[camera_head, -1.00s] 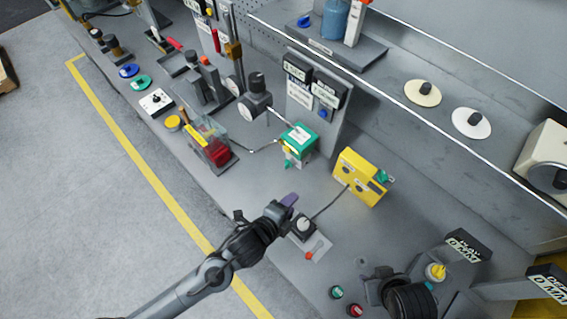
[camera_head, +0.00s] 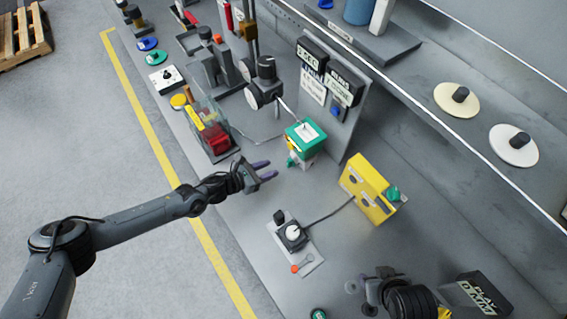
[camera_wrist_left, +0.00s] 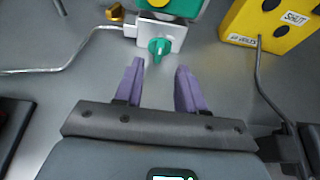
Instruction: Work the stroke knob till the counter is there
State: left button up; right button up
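My left gripper (camera_head: 264,170) is open and empty above the bench, just in front of the green-topped actuator (camera_head: 306,135). In the left wrist view its two purple fingers (camera_wrist_left: 160,68) stand apart. A small green knob (camera_wrist_left: 159,47) on the actuator's grey lower block lies beyond the fingertips, between them and apart from them. In the head view this green knob (camera_head: 291,161) is small. I cannot read which knob is labelled stroke. Sign-like displays (camera_head: 328,68) stand on the grey panel behind; their text is too small to read surely. My right gripper (camera_head: 366,292) is partly seen at the lower right.
A yellow box (camera_head: 368,188) with a green knob stands right of the actuator, its cable running to a plate with a white knob (camera_head: 292,232). A clear box with red contents (camera_head: 216,138) stands left. Bare bench lies between the actuator and the plate.

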aim_at(287, 162)
pick_arm(q)
jog(key=x, duration=0.7)
jog(key=shift+w+d+b, duration=0.15)
jog(key=shift+d+b, duration=0.05)
jog(key=shift+b, duration=0.1)
grip_shut()
